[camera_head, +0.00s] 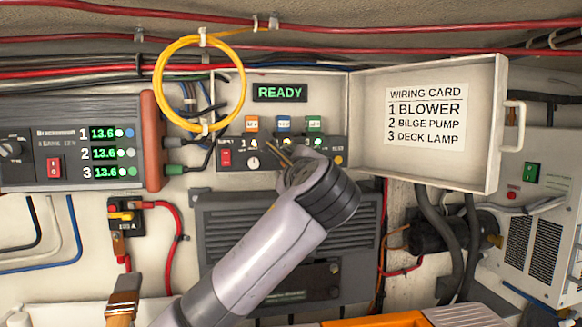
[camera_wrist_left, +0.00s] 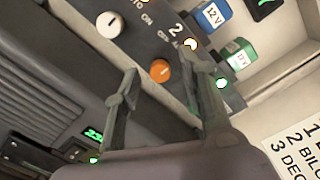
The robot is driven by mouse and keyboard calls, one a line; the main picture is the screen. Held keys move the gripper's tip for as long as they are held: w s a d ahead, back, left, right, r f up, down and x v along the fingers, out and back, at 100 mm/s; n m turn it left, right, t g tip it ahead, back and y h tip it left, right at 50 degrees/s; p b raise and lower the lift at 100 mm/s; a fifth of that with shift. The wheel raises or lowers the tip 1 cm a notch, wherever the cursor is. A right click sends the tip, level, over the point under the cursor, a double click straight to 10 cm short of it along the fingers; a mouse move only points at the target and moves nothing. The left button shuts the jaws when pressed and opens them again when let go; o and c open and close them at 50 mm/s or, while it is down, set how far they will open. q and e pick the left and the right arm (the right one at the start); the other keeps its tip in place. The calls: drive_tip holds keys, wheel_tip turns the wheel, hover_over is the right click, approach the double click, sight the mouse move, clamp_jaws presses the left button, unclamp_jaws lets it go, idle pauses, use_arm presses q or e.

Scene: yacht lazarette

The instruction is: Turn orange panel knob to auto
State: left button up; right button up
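The orange knob (camera_wrist_left: 160,71) sits on the dark control panel (camera_wrist_left: 146,42), below the label 2. A white knob (camera_wrist_left: 110,24) is beside it; it also shows in the head view (camera_head: 254,162). The orange knob's setting is too small to read. My left gripper (camera_wrist_left: 162,64) is open, one finger on either side of the orange knob in the picture. No contact is visible. In the head view my left gripper (camera_head: 281,152) is in front of the panel's middle and hides the orange knob. My right gripper is not in view.
The open panel door (camera_head: 497,150), with a wiring card (camera_head: 424,115), stands right of the panel. A coiled yellow cable (camera_head: 160,75) hangs at upper left. A red switch (camera_head: 226,158) is at the panel's left. A dark ribbed unit (camera_head: 225,215) lies below.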

use_arm(q)
drive_tip(key=s+d, duration=0.2)
drive_tip(key=s, duration=0.9)
drive_tip(key=shift+s+d, duration=0.15)
drive_tip(key=shift+s, duration=0.2)
